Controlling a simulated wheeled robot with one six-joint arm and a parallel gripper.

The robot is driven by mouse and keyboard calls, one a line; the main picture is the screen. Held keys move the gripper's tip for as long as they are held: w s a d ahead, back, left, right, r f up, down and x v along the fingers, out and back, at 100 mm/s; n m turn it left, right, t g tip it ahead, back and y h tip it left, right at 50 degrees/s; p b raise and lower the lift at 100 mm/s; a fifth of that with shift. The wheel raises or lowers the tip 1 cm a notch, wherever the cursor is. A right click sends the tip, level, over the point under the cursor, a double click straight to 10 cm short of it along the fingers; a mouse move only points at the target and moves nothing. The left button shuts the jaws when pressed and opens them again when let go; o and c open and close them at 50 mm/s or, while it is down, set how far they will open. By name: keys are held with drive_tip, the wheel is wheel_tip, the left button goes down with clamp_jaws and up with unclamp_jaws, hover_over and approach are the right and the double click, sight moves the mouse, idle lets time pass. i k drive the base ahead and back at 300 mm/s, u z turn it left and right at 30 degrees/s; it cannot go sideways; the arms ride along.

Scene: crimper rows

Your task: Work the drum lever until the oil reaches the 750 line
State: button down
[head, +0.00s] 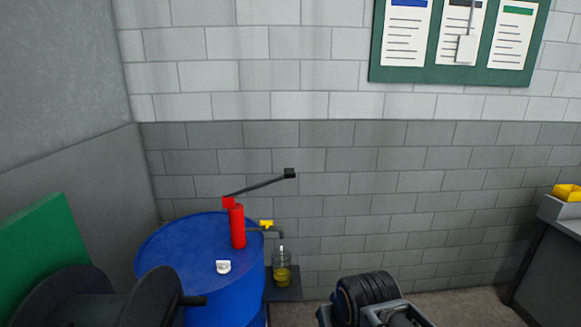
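A blue drum (190,245) stands in the corner by the wall. A red hand pump (238,227) stands upright on its top. The drum lever (260,186) is a thin dark bar that slopes up to the right from the pump head to a black grip (290,173). A spout with a yellow fitting (266,224) runs right and bends down into a clear jug (281,260). Yellow oil (282,275) fills the lower part of the jug. Its line markings are too small to read.
The jug stands on a dark shelf (287,293) beside the drum. A small white object (223,267) lies on the drum top. A dark reel (100,300) and green panel (40,245) are at left. A dark ribbed object (368,292) is at bottom centre. A bench is at right.

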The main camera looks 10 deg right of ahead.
sight(289, 172)
drive_tip(key=z, duration=1.05)
drive_tip(key=i, duration=1.2)
drive_tip(key=u, duration=2.25)
